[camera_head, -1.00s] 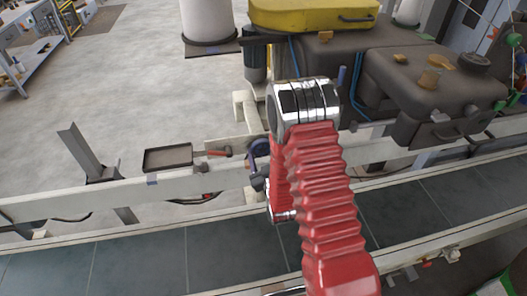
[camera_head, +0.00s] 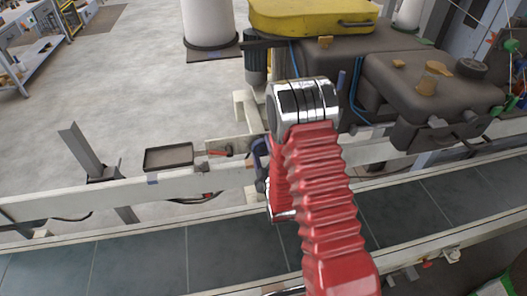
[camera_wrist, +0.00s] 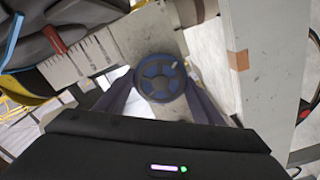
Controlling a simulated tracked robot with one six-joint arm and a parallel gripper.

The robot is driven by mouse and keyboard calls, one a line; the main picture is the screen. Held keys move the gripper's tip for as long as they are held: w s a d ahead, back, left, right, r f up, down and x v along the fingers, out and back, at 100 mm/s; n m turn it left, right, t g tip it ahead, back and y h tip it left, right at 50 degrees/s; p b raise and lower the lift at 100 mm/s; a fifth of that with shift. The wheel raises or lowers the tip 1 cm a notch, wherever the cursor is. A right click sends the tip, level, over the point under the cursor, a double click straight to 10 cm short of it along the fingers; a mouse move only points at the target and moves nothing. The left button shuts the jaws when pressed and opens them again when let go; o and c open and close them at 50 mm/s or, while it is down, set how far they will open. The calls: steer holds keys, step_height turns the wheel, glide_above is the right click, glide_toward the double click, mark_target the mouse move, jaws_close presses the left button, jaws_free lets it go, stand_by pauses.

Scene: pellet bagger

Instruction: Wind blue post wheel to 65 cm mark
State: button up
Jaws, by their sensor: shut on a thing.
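The blue wheel (camera_wrist: 160,78), round with dark gaps between its spokes and a small pale knob, is centred in the wrist view. My gripper (camera_wrist: 160,90) is shut on it, with one dark finger along each side. A pale scale plate (camera_wrist: 80,58) with dark tick marks lies left of the wheel. A red pointer (camera_wrist: 53,38) touches or overlaps its upper left edge. The numbers are too small to read, so I cannot tell the mark. In the head view my red arm hides most of the wheel and the post.
A pale upright beam (camera_wrist: 245,60) stands close right of the wheel. In the head view, a conveyor (camera_head: 130,262) runs across the front. A shallow tray (camera_head: 168,158) is on its rail. Dark machine boxes (camera_head: 420,90) and a yellow lid (camera_head: 310,14) stand behind my arm.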

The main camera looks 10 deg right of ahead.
steer(key=shift+s+a+f, duration=0.1)
steer(key=shift+a, duration=0.1)
steer(key=o, duration=1)
steer(key=shift+d, duration=0.1)
steer(key=shift+o, duration=0.2)
